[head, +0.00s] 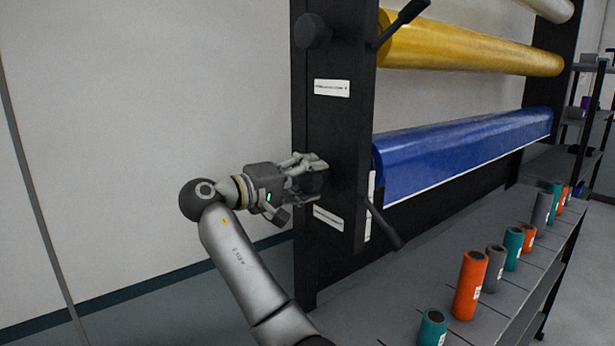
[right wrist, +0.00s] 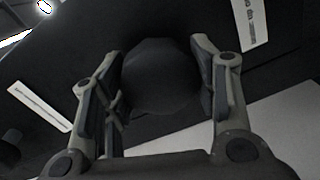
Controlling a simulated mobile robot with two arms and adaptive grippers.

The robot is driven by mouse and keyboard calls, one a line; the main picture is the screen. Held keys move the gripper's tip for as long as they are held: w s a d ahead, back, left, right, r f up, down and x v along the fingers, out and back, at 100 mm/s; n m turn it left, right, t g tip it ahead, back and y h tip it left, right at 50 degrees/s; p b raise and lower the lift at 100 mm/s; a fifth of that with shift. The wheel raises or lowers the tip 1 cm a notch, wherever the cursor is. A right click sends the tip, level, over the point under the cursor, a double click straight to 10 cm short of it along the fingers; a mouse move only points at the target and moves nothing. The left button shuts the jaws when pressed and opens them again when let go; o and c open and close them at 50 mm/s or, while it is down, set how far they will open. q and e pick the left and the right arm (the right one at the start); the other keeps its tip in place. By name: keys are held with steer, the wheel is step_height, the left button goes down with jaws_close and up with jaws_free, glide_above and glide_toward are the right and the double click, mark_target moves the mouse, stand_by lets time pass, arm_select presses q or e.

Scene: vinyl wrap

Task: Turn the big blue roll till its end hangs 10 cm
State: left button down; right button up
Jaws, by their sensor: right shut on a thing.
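The big blue roll (head: 460,150) lies level on the black rack, with a pale lower edge along its hanging end. A dark round knob (right wrist: 160,77) sits on the side of the rack's upright, at the height of the blue roll. My right gripper (head: 312,172) is shut on this knob; in the right wrist view the fingers (right wrist: 160,90) stand on both sides of it. In the head view the fingers mostly hide the knob. My left gripper is not in view.
A yellow roll (head: 470,48) hangs above the blue one, and a similar knob (head: 311,31) sits higher on the upright (head: 345,130). A black lever (head: 384,224) sticks out below. Several small rolls, including an orange one (head: 469,285), stand on the grey shelf at right.

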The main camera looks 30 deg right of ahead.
stand_by(0.5)
steer(key=o, duration=1)
steer(key=shift+a, duration=0.1)
steer(key=a, duration=0.8)
steer(key=s+a, duration=0.1)
steer(key=a, duration=0.2)
steer(key=shift+a+r, duration=0.25)
steer(key=shift+a, duration=0.15)
